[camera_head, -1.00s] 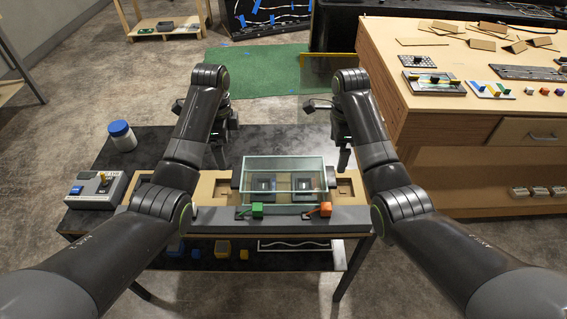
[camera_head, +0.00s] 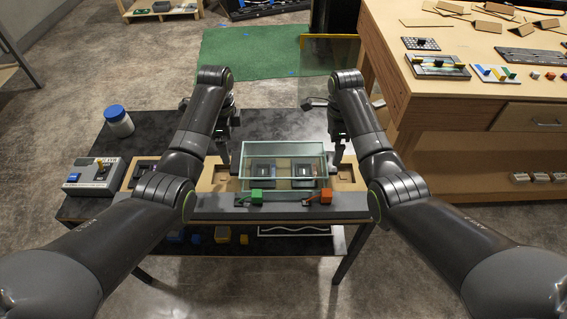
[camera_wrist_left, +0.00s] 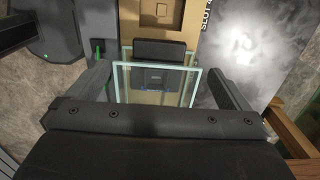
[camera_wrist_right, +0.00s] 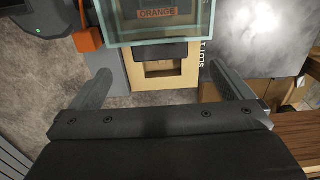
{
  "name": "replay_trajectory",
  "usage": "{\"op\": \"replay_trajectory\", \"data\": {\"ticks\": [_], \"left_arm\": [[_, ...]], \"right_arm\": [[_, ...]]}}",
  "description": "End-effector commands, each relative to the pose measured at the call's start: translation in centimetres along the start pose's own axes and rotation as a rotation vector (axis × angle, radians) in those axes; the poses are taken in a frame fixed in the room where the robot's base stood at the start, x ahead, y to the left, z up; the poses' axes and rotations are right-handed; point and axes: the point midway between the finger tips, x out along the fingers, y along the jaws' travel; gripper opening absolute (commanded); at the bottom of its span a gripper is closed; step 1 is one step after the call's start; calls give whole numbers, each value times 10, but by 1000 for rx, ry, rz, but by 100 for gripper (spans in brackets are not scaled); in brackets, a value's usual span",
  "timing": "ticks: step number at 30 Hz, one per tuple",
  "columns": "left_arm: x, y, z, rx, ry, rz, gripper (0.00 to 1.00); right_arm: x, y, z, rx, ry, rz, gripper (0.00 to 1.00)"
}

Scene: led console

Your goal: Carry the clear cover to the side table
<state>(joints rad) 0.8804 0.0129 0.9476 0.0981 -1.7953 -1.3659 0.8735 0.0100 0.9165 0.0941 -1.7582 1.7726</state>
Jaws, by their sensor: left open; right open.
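The clear cover (camera_head: 284,148) is a glassy box with pale green edges. It stands over two dark modules on the tan board of the dark table (camera_head: 272,124). My left gripper (camera_head: 222,153) is open and empty at the cover's left side, pointing down. My right gripper (camera_head: 337,158) is open and empty just past its right side. In the left wrist view, the cover (camera_wrist_left: 155,98) shows beyond and between the open fingers (camera_wrist_left: 157,76). In the right wrist view, the cover (camera_wrist_right: 150,40) lies ahead of the open fingers (camera_wrist_right: 160,75), with an "ORANGE" label inside. I cannot tell whether either gripper touches it.
A blue-lidded jar (camera_head: 118,122) and a switch box (camera_head: 95,172) stand left. A wooden bench (camera_head: 450,110) with parts stands right. A low wooden stand (camera_head: 160,14) is far left.

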Motion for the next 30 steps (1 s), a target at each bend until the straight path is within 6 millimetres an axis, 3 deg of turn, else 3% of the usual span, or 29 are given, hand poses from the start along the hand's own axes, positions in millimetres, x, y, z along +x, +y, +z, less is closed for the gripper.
{"op": "replay_trajectory", "data": {"ticks": [6, 14, 30], "left_arm": [[43, 1, 0, -1, 0, 4, 100], [81, 1, 0, 0, -1, 4, 100], [109, 0, 0, 0, 0, -1, 100]], "right_arm": [[43, 1, 0, 1, 1, 4, 100], [80, 1, 0, 0, 1, 3, 100], [109, 0, 0, -1, 0, 0, 100]]}}
